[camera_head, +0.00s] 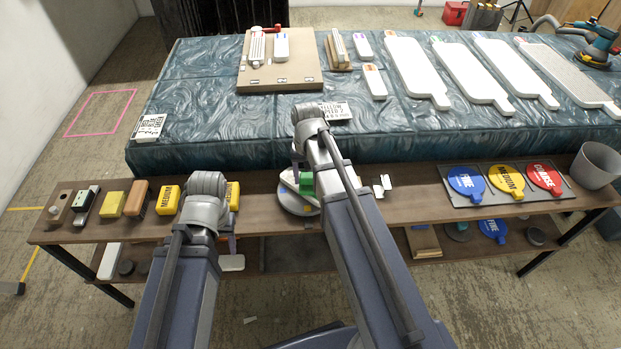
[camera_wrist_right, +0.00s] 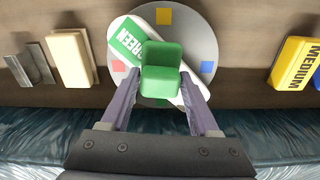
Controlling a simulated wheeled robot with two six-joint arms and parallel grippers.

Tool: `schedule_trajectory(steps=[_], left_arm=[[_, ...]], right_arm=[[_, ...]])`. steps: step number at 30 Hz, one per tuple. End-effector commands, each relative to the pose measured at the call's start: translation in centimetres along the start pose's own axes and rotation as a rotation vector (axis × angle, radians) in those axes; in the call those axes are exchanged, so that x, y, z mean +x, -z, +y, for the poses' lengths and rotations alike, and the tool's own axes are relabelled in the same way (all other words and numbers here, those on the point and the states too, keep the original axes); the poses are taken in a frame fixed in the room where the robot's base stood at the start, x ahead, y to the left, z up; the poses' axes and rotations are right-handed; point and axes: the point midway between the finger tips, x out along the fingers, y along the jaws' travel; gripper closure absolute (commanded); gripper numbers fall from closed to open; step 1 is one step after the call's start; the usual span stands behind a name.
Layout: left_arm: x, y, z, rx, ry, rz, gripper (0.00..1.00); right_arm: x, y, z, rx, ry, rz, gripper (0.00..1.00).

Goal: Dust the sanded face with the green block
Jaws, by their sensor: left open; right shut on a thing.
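The green block (camera_wrist_right: 162,78) is between the fingers of my right gripper (camera_wrist_right: 160,104), which is shut on it. In the head view the block (camera_head: 307,183) is at the shelf's middle, over a grey disc (camera_head: 299,205) with coloured squares. Several white panels (camera_head: 412,68) lie on the covered table; I cannot tell which face is sanded. My left gripper (camera_head: 229,240) is open by the shelf's front, its tips largely hidden by its wrist.
The wooden shelf (camera_head: 390,230) holds yellow "MEDIUM" blocks (camera_head: 168,200) and other blocks at left. Blue, yellow and red discs in a dark tray (camera_head: 467,200) and a grey bin (camera_head: 595,165) are at right. A brown board (camera_head: 280,83) lies on the blue covered table (camera_head: 230,125).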

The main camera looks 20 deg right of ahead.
Motion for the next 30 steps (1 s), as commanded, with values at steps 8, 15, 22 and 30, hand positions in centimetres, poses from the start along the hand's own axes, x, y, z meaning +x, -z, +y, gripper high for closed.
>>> schedule_trajectory(steps=[8, 15, 22, 30], left_arm=[[0.0, 0.0, 0.0, 0.0, 0.0, 0.0, 0.46], [0.0, 0.0, 0.0, 0.0, 0.0, 0.0, 0.46], [-0.1, 0.0, 0.0, 0.0, 0.0, 0.0, 0.46], [-0.2, 0.0, 0.0, 0.0, 0.0, 0.0, 0.46]], right_arm=[[0.0, 1.2, -1.3, 0.0, 0.001, 0.001, 0.83], [0.0, 1.5, -1.7, -0.001, 0.001, 0.001, 0.83], [-0.1, 2.7, -3.1, -0.001, 0.001, 0.001, 0.83], [-0.2, 3.1, -3.7, 0.0, 0.001, 0.001, 0.83]])
